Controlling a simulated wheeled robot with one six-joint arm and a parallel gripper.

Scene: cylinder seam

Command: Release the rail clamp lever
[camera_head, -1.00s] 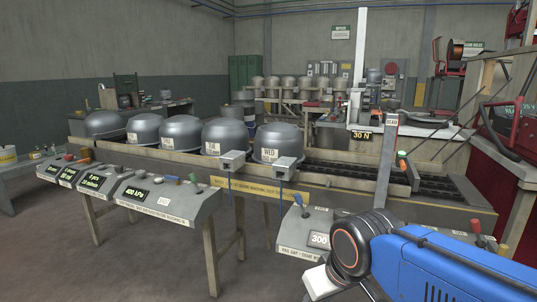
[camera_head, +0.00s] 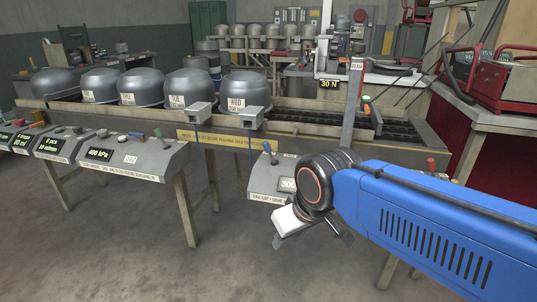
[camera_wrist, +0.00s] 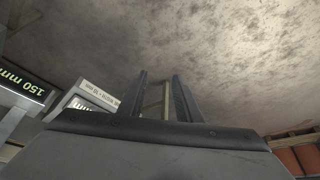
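My gripper (camera_head: 312,238) hangs at the end of my blue arm in the head view, in front of the right console and pointing down toward the floor. In the wrist view, its two dark fingers (camera_wrist: 162,92) stand apart with a gap and nothing visibly held. A small lever with a green and orange tip (camera_head: 366,102) stands by the rail next to the grey upright post. No label shows which one is the rail clamp lever. My gripper is apart from all of them.
The right console (camera_head: 272,178) has a display reading 300 and is partly hidden by my arm. Several grey domed cylinders (camera_head: 190,90) sit in a row along the bench. Another console (camera_head: 130,158) stands at left. The floor (camera_head: 110,255) in front is clear.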

